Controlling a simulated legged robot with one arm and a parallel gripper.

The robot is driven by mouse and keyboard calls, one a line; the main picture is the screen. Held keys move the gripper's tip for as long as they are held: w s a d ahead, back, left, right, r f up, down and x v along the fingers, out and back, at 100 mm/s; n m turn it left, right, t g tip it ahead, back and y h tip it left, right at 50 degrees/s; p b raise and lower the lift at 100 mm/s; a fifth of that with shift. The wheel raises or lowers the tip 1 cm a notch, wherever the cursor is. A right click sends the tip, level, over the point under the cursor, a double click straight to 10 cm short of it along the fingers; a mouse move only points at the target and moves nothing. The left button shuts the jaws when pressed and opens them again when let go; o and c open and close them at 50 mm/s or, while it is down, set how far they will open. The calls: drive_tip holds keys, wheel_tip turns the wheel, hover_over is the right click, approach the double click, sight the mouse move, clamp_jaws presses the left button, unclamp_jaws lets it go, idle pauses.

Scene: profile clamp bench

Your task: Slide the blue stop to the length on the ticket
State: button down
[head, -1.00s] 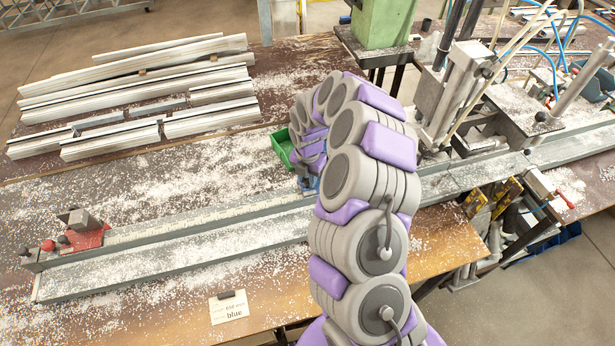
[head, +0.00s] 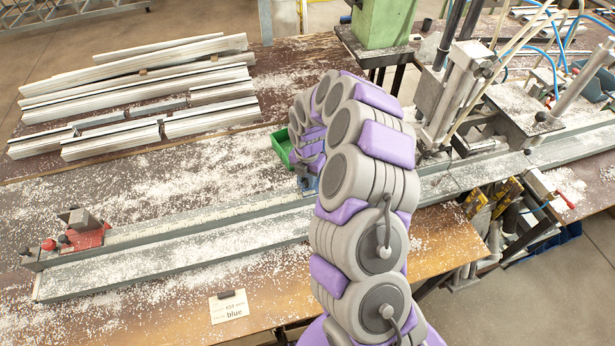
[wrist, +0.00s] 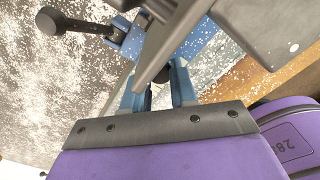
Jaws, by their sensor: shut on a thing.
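The blue stop (wrist: 195,40) shows in the wrist view, with a grey plate on it and a dark lever ending in a black ball knob (wrist: 50,20) at the upper left. My gripper (wrist: 158,82) is shut on part of the stop; the exact grip is partly hidden by the grey plate. In the head view my gripper (head: 308,160) is at the long rail (head: 200,228), and my arm hides most of the stop.
A red stop (head: 90,236) sits at the rail's left end. A green bin (head: 283,148) stands behind the rail, near my gripper. Cut profiles (head: 140,85) lie at the back left. A clamp machine (head: 455,95) stands at the right. White chips cover the bench.

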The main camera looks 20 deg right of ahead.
drive_tip(key=c, duration=0.9)
unclamp_jaws()
drive_tip(key=shift+a, duration=0.1)
wheel_tip(320, 180, up, 17)
drive_tip(key=shift+r+p, duration=0.2)
drive_tip(key=shift+p, duration=0.25)
